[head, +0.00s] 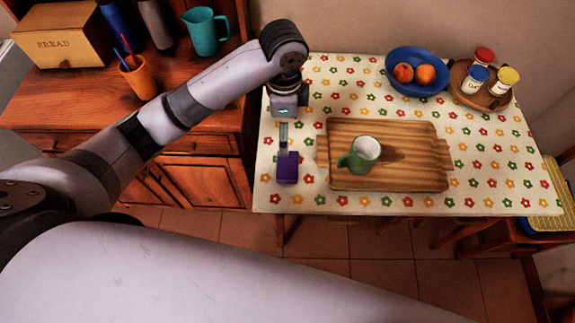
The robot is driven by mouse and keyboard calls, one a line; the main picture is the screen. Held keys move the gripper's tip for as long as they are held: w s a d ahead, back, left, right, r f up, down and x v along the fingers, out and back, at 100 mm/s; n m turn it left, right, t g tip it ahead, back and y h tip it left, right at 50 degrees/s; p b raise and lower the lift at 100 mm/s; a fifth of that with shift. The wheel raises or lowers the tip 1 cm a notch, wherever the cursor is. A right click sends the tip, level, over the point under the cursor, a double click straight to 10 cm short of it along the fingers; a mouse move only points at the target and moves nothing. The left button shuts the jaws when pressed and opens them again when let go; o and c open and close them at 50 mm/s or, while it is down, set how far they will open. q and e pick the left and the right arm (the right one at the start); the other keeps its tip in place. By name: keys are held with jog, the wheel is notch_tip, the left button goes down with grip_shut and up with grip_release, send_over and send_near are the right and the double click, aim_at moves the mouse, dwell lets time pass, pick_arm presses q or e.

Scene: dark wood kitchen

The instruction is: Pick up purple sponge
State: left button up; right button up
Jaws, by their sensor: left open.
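The purple sponge (288,170) is a small dark purple block near the left edge of the table with the flowered cloth. My left gripper (284,147) comes in from the left over that end of the table. It points down, with its fingers just at the far side of the sponge in the picture. It is open, with nothing seen held in it. Whether a finger touches the sponge I cannot tell. My right gripper is out of the picture.
A wooden board (425,165) with a green and white mug (362,152) lies right of the sponge. Behind are a blue fruit bowl (402,84) and a round tray (461,91) with several jars. A wooden cabinet (210,165) stands left of the table.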

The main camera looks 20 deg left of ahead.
pick_arm(q)
jog(key=p, duration=0.1)
send_over(283, 164)
jog(key=f, duration=1.1)
jog(key=shift+w+d+f, duration=0.2)
jog(key=shift+d+f, duration=0.1)
jog(key=f, duration=0.3)
jog(key=f+p, duration=0.1)
jog(key=shift+s+a+f, duration=0.25)
jog(key=shift+s+f, duration=0.05)
jog(key=shift+f, duration=0.45)
jog(key=c, duration=0.8)
